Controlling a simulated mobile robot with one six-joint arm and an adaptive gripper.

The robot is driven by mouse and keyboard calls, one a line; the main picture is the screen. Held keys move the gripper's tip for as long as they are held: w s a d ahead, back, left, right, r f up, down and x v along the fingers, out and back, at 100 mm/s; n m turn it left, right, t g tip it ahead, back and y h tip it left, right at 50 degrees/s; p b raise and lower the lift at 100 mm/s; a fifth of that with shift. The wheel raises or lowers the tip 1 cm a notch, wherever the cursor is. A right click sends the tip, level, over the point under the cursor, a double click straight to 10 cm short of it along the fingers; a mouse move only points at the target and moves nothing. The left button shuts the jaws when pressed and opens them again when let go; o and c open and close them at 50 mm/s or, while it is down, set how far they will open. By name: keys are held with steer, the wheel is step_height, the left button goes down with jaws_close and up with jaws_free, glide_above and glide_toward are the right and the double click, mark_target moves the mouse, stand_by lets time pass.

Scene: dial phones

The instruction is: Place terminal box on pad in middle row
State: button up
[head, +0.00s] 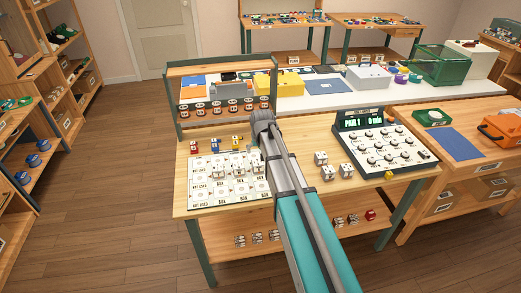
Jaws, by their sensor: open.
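Three white terminal boxes (328,172) with dark marks stand on the wooden bench, right of my arm. More white boxes (219,171) stand on the white printed pad sheet (207,200) left of my arm, around its middle row. The sheet carries rows of labelled pads, some reading "NOT USED". Its right part is partly covered by my arm. My arm reaches from the bottom up over the bench between the sheet and the loose boxes. No fingers show; my gripper is hidden, so I cannot see what is between its jaws.
A dark green dial unit (384,140) with a lit display stands at the bench's right. A yellow block (389,175) lies at its front edge. Small coloured pieces (216,146) line the sheet's back. A lower shelf (310,236) holds more small boxes. Bare wood lies around the loose boxes.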

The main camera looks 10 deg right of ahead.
stand_by(0.4)
steer(key=s+g, duration=0.3)
steer(key=s, duration=2.2)
steer(key=shift+s+d+f, duration=0.3)
steer(key=shift+s+f, duration=0.05)
steer(key=shift+f, duration=0.05)
